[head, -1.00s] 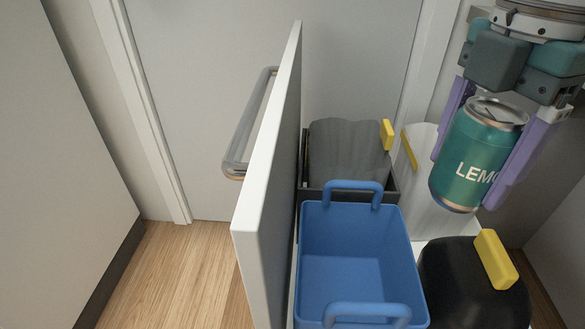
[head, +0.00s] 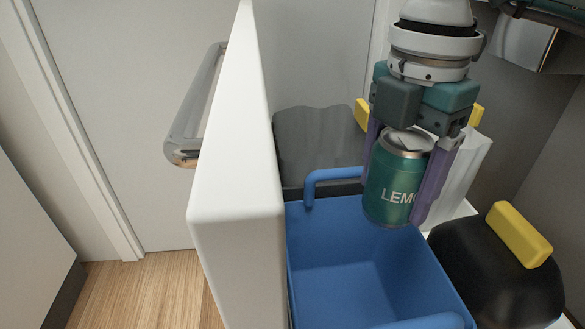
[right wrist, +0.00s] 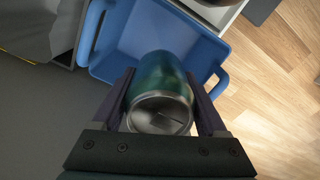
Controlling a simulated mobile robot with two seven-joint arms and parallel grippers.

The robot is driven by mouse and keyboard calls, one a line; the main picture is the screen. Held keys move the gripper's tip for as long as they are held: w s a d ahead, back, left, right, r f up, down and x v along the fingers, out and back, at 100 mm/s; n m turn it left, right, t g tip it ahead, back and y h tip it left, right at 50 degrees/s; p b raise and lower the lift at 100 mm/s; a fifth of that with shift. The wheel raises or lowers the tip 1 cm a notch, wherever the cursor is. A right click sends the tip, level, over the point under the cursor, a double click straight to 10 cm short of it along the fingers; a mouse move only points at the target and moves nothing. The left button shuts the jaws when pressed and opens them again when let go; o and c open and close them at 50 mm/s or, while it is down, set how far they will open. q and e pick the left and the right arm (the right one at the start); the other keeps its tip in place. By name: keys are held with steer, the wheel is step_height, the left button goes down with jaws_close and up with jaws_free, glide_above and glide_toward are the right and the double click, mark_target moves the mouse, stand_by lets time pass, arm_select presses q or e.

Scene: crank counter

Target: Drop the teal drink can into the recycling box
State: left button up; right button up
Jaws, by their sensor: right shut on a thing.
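The teal drink can (head: 392,190), with "LEMO" showing in white letters, hangs upright between the purple fingers of my right gripper (head: 408,185). My right gripper is shut on it. In the head view the can overlaps the back right corner of the blue box (head: 345,285), which has blue handles and looks empty. In the right wrist view the can (right wrist: 160,90) shows blurred, top end toward the camera, with the blue box (right wrist: 140,35) beyond it. The can looks to be above the box's rim area. My left gripper is not in view.
A white drawer front (head: 235,170) with a metal handle (head: 195,105) stands left of the box. A grey-lined bin (head: 318,145) is behind it. A black container with a yellow handle (head: 518,235) and a white bin (head: 468,170) are to the right.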

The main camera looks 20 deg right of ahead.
mark_target(408, 137)
steer(key=shift+f, duration=0.4)
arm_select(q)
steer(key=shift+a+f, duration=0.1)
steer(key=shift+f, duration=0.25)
arm_select(e)
steer(key=o, duration=1.2)
steer(key=shift+o, duration=0.2)
step_height(408, 137, up, 10)
steer(key=p, duration=0.3)
steer(key=shift+p, duration=0.35)
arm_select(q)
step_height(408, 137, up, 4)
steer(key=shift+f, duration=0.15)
